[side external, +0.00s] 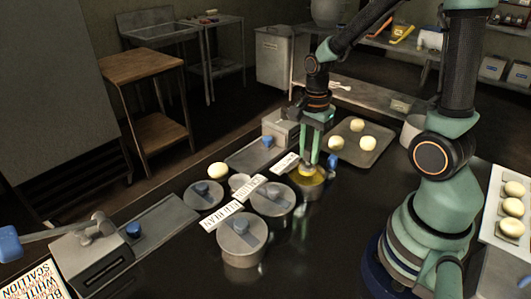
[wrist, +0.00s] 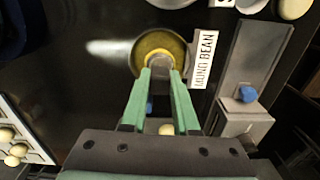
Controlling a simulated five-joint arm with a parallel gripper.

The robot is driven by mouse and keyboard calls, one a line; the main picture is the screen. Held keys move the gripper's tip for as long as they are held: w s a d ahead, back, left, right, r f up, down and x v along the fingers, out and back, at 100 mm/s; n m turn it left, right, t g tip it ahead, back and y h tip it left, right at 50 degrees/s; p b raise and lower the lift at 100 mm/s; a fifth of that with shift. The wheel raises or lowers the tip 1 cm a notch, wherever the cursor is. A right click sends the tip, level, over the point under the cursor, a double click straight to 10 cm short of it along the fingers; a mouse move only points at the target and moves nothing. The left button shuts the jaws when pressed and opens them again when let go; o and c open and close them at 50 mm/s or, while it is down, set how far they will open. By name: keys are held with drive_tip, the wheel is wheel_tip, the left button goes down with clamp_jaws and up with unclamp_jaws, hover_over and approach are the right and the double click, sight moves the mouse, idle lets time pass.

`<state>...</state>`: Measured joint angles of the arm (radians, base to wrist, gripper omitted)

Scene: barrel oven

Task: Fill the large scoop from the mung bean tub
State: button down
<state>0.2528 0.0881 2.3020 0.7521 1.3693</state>
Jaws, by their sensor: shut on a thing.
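The mung bean tub (side external: 311,193) is an open round metal tub with yellow-green contents. In the wrist view its rim (wrist: 137,42) lies just beyond my fingertips, with the "MUNG BEAN" label (wrist: 203,60) beside it. My gripper (side external: 311,164) points down over the tub. In the wrist view my gripper (wrist: 161,73) has its green fingers shut on a small grey piece, apparently the large scoop (wrist: 160,61), at the tub's mouth. The scoop's bowl and its fill are mostly hidden by the fingers and the tub.
Lidded tubs, including a front one (side external: 242,245) and a middle one (side external: 272,200), stand left of the mung bean tub. A tray of buns (side external: 372,148) lies behind it. A metal box with a blue knob (side external: 277,126) stands behind left. A white bun tray (side external: 490,225) is right.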

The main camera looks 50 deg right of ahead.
sight(310, 148)
drive_tip(key=shift+r, duration=2.2)
